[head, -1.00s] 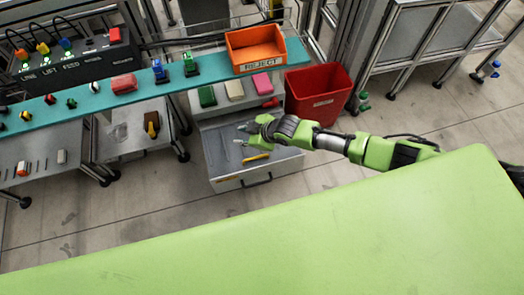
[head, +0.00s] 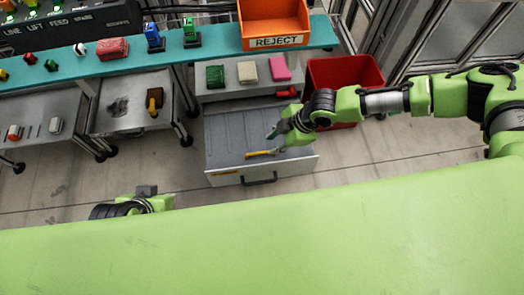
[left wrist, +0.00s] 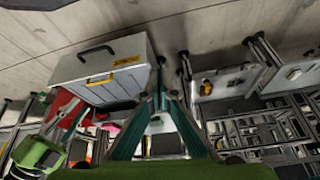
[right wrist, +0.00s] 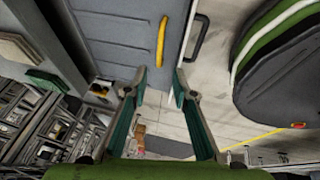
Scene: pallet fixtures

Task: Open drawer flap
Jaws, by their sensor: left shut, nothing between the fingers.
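The grey drawer (head: 225,140) stands pulled out below the teal shelf, with its black handle (head: 260,180) on the white front. My left gripper (head: 147,190) is low, left of the drawer front, partly hidden by my green body. Its fingers meet in the left wrist view (left wrist: 160,65), where the drawer front (left wrist: 125,48) appears upside down.
An orange REJECT bin (head: 275,22) sits on the teal shelf (head: 110,68). A red bin (head: 345,72) stands right of the drawer. Green, white and pink blocks lie behind the drawer. Metal side tables (head: 125,125) stand to the left. Floor in front is clear.

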